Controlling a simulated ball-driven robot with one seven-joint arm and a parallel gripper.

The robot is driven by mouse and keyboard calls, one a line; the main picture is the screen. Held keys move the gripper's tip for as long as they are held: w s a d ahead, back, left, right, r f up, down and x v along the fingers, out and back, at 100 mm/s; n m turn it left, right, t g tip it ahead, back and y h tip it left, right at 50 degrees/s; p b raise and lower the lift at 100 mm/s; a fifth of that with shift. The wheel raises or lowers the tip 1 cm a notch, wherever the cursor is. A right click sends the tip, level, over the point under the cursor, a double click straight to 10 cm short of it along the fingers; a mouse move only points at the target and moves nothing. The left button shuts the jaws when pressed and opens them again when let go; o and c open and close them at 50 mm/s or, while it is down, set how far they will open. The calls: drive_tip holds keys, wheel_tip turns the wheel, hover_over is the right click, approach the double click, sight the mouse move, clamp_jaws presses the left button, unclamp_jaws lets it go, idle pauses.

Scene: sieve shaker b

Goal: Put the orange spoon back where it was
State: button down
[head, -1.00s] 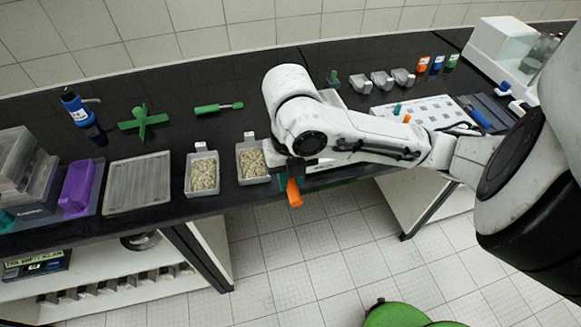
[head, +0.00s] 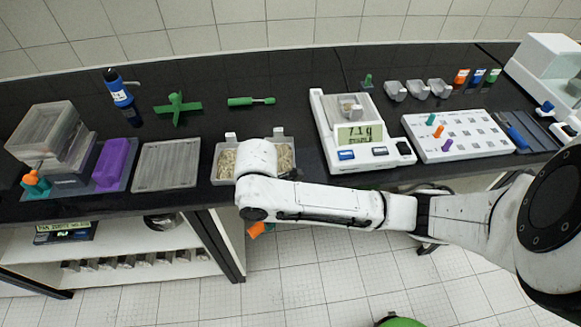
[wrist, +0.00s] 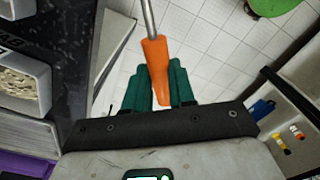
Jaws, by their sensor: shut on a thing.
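My gripper (wrist: 158,80) has two teal fingers shut around the orange handle of the orange spoon (wrist: 154,55) in the wrist view. The spoon's thin metal shaft runs up out of that view, so its bowl is not seen. In the head view the orange handle end (head: 258,229) shows below my arm, just off the bench's front edge. My arm covers the fingers there and part of two grey trays of grain (head: 285,155).
A scale (head: 362,160) reading about 7.1 g stands right of the trays. A white slotted board (head: 470,150) holds small orange, green and purple pieces. Left are a flat grey plate (head: 168,165), a purple block (head: 112,162) and a clear box stack (head: 50,135). Open floor lies in front.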

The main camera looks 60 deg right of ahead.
drive_tip(key=w+a+f+m, duration=0.5)
drive_tip(key=f+m, duration=0.2)
drive_tip(key=f, duration=0.1)
drive_tip(key=w+a+f+m, duration=0.4)
drive_tip(key=w+f+m, duration=0.2)
drive_tip(key=f+m, duration=0.1)
drive_tip(key=shift+w+a+f, duration=0.2)
drive_tip(key=shift+a+f, duration=0.2)
drive_tip(key=shift+f, duration=0.4)
